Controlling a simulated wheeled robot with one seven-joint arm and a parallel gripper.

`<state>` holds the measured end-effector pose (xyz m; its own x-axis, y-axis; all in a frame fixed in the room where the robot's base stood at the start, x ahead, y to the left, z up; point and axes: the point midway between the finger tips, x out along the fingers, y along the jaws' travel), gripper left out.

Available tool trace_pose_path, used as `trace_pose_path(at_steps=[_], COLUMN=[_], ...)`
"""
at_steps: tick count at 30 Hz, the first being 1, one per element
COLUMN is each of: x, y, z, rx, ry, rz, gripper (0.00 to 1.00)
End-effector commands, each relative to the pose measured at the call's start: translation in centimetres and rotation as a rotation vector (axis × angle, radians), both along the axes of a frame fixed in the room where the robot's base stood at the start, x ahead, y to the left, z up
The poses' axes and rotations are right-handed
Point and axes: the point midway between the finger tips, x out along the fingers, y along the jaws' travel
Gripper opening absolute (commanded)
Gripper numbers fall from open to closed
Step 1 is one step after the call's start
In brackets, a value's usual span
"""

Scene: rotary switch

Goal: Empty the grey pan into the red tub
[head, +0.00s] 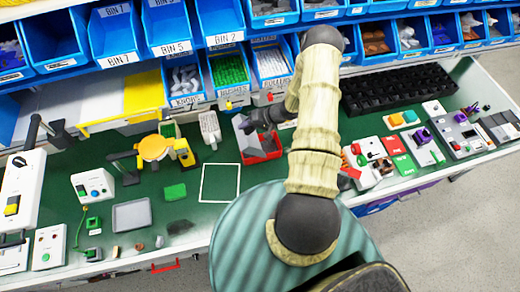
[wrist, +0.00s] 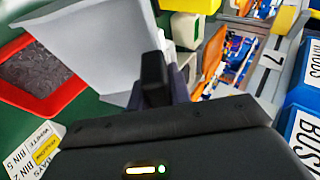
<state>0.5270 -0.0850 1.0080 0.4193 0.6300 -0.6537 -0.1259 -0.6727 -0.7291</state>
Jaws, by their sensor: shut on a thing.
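My gripper (head: 256,121) is shut on the grey pan (head: 241,125) and holds it over the red tub (head: 262,157) on the green bench. In the wrist view the pan (wrist: 95,45) is a pale grey sheet-like shape, tilted, with a dark finger (wrist: 155,78) at its edge. The red tub (wrist: 72,92) shows at the left of that view, beside the pan, with dark grey speckled material inside. Whether anything is left in the pan cannot be told. My arm hides part of the area right of the tub.
Blue bins (head: 230,70) line the back just behind the tub. A white cup-like item (head: 210,128) stands left of it, near a white outlined square (head: 220,183). A shallow grey tray (head: 131,215) lies front left. Switch boxes (head: 370,165) stand at the right.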

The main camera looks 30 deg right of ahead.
Motion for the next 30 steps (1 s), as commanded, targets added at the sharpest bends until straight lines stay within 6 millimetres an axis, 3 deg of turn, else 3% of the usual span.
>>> trace_pose_path(at_steps=[30], x=[1.0], y=[5.1], z=[-3.6], rx=[-0.394], ry=[0.072], rz=[0.003], gripper=[0.0])
